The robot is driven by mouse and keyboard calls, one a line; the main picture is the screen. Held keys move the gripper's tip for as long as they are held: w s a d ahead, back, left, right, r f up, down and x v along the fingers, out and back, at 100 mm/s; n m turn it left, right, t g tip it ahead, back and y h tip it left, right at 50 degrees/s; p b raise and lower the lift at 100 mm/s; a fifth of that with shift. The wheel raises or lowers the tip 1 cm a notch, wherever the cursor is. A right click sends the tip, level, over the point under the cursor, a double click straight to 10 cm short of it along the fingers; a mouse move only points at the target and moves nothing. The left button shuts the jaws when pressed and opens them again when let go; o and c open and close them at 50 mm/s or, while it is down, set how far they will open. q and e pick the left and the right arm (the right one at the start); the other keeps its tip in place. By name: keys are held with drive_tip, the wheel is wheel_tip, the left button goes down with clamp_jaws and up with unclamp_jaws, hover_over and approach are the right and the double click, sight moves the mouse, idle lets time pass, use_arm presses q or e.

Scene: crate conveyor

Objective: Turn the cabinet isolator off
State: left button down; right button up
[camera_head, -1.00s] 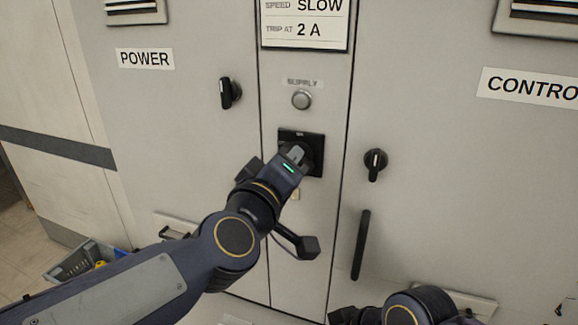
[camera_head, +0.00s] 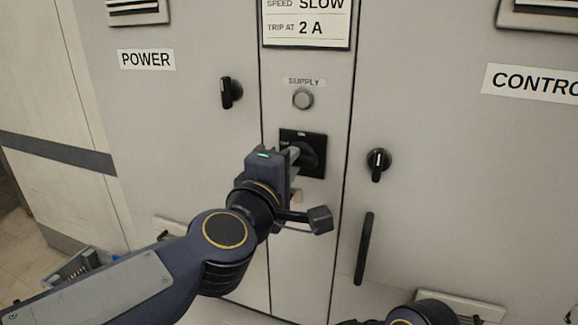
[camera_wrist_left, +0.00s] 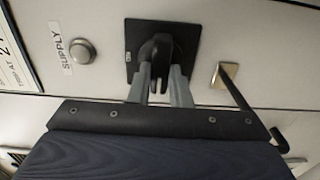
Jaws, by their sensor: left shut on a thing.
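The cabinet isolator is a black square plate (camera_head: 316,168) with a black rotary handle, on the narrow middle panel below the SUPPLY lamp (camera_head: 302,98). An ON mark shows at the plate's top edge. My left gripper (camera_head: 293,155) is at the handle, at the plate's left side, and partly hides it. In the left wrist view the two grey fingers (camera_wrist_left: 160,85) are shut on the handle (camera_wrist_left: 157,54), one on each side, with the plate (camera_wrist_left: 133,28) behind. My right gripper is out of view; only part of that arm shows at the bottom.
Black knobs sit on the POWER door (camera_head: 228,93) and the CONTROL door (camera_head: 377,164). A long black door handle (camera_head: 364,248) is at the lower right. A small brass piece (camera_wrist_left: 229,72) is beside the isolator. A grey crate (camera_head: 80,266) stands at lower left.

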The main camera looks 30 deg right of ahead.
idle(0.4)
use_arm(q)
drive_tip(key=c, duration=1.3)
unclamp_jaws()
drive_tip(key=shift+c, duration=0.2)
drive_tip(key=shift+a, duration=0.1)
drive_tip(key=v, duration=0.7)
drive_tip(key=shift+s+a, duration=0.2)
drive_tip(key=shift+s, duration=0.1)
